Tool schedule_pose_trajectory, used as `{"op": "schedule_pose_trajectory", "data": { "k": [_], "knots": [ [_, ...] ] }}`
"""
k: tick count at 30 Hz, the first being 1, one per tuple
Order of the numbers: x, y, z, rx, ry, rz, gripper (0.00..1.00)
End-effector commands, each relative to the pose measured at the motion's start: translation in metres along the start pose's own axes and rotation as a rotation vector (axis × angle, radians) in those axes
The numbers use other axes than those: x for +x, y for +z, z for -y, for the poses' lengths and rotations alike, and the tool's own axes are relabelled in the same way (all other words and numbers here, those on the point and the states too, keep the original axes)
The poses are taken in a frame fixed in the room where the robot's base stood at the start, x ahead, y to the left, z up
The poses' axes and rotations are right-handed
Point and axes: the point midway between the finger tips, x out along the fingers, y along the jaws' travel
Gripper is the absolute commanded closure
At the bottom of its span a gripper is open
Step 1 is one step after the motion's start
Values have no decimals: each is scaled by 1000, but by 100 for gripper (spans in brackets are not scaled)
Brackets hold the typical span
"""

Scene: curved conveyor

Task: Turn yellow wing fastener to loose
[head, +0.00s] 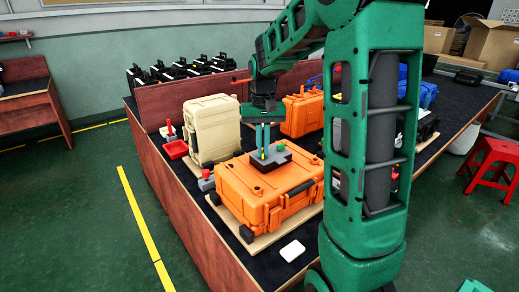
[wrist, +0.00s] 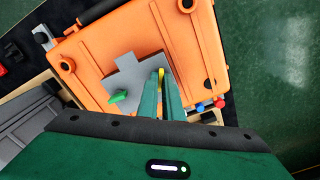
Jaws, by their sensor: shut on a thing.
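A large orange case (head: 265,195) lies flat on a wooden board on the dark bench. It also fills much of the wrist view (wrist: 110,35). A dark block (head: 272,163) sits on its lid; from above, in the wrist view, it looks like a grey plate (wrist: 125,72). The yellow wing fastener (wrist: 161,74) is on this plate, mostly hidden by my gripper (wrist: 160,82). The two green fingers point down and are shut on the yellow fastener. A green fastener (wrist: 118,97) stands on the same plate, to the left. In the head view my gripper (head: 263,150) is at the block.
A beige case (head: 211,130) stands upright behind the orange one. Another orange case (head: 302,115) is farther back. A red tray (head: 176,149) lies at the left edge. A small white item (head: 292,250) lies in front. Red and blue knobs (wrist: 219,103) show at right.

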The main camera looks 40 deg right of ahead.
Motion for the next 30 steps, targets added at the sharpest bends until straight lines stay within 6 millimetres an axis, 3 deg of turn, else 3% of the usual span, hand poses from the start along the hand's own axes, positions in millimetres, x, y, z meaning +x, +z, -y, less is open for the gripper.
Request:
{"op": "schedule_pose_trajectory", "data": {
  "k": [15, 30],
  "knots": [
    [-2, -3, 2, -429, -2, -12, 100],
    [-2, -3, 2, -581, -1, -12, 100]
  ]
}}
